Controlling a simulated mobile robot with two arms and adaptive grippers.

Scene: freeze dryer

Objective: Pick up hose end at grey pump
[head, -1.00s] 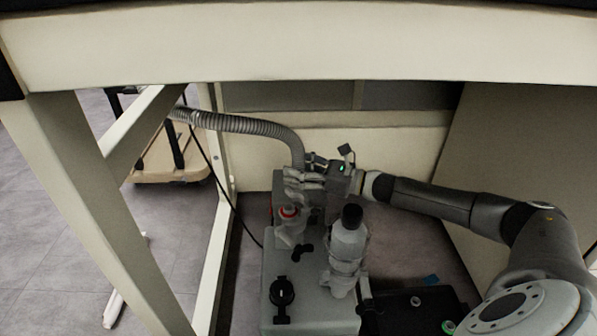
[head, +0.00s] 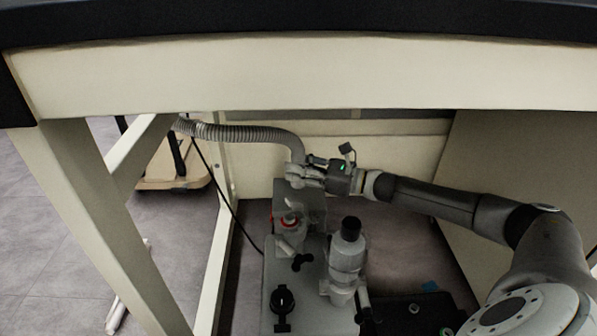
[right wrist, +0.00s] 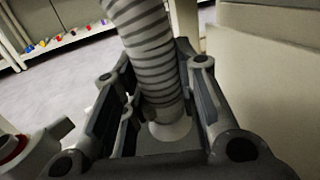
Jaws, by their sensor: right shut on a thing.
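The grey pump (head: 296,262) stands on the floor under the table, with a red ring and black knobs on it. A ribbed grey hose (head: 240,132) comes in from the left and bends down at its end. My right gripper (head: 303,173) is shut on the hose end, just above the rear of the pump. In the right wrist view the hose (right wrist: 150,50) runs down between the two fingers (right wrist: 168,105) to a pale collar. I cannot tell whether the hose end still touches the pump. My left gripper is not in view.
The table's front beam (head: 300,78) crosses above, and a table leg (head: 100,220) stands at left. A slanted panel (head: 530,160) is at right. A thin black cable hangs left of the pump. A wooden-based cart (head: 172,172) stands beyond the frame.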

